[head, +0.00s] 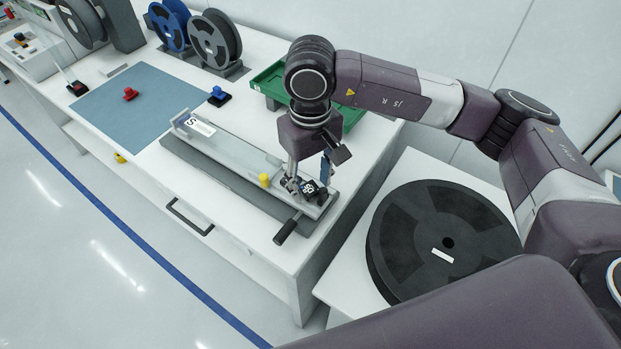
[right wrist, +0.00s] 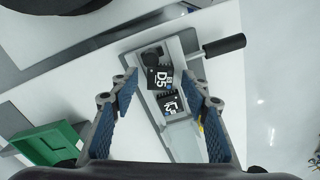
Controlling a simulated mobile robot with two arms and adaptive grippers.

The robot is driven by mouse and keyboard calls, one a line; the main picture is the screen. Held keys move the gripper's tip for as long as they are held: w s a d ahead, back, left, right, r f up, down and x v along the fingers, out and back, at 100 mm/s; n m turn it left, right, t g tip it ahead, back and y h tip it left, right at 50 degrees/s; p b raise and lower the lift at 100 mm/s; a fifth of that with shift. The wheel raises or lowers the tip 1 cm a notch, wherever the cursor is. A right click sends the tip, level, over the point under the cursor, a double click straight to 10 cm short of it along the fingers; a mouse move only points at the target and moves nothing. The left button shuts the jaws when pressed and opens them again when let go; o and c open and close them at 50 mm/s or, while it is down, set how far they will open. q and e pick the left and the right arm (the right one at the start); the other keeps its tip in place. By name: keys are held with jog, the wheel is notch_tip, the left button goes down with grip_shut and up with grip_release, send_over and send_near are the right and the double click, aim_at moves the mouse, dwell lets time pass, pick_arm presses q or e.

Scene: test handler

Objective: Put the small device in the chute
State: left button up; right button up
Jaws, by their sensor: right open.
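The chute is a long, clear-covered channel (head: 235,153) with an "S" label at its far end. It also shows in the right wrist view (right wrist: 184,140). Two small black devices lie in its near, open end: one marked "D5" (right wrist: 159,79), and one with a partly legible white mark (right wrist: 170,103). They look close together or touching. My right gripper (head: 312,186) is over this end. In the right wrist view its open fingers (right wrist: 163,82) stand on either side of the devices, with nothing clearly gripped. In the head view the fingers partly hide them. My left gripper is not in view.
A black handle (head: 288,228) and a yellow knob (head: 264,180) sit beside the chute's near end. A green tray (head: 268,84) is behind it. A blue-grey mat (head: 135,110) lies left. A large black reel (head: 440,240) occupies the right-hand table.

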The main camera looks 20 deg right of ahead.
aim_at(311, 189)
notch_tip(311, 189, up, 12)
jog(key=b, duration=0.3)
jog(key=shift+r, duration=0.15)
